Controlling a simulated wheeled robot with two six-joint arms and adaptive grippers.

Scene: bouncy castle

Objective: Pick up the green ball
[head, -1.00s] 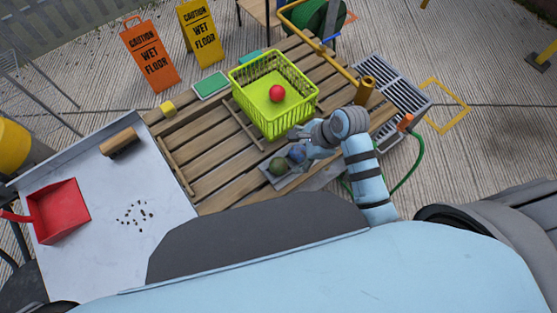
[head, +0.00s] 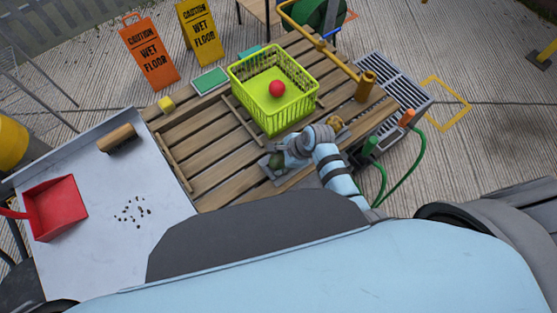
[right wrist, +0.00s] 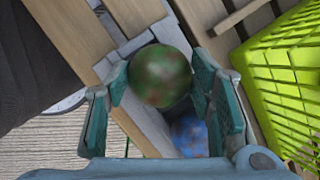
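The green ball (right wrist: 160,76), mottled with brown, sits in a narrow grey tray (right wrist: 131,45) on the slatted wooden table. In the right wrist view it lies between the two fingers of my right gripper (right wrist: 160,82), which are apart on either side of it; I see no firm grip. The head view shows my right gripper (head: 283,158) low over the tray, with the green ball (head: 276,161) partly covered. A blue ball (right wrist: 189,134) lies beside the green one, nearer the palm in the wrist view. My left gripper is not in view.
A lime-green basket (head: 286,115) holding a red ball (head: 277,88) stands just behind my right gripper. A yellow post (head: 366,86) stands to the right.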

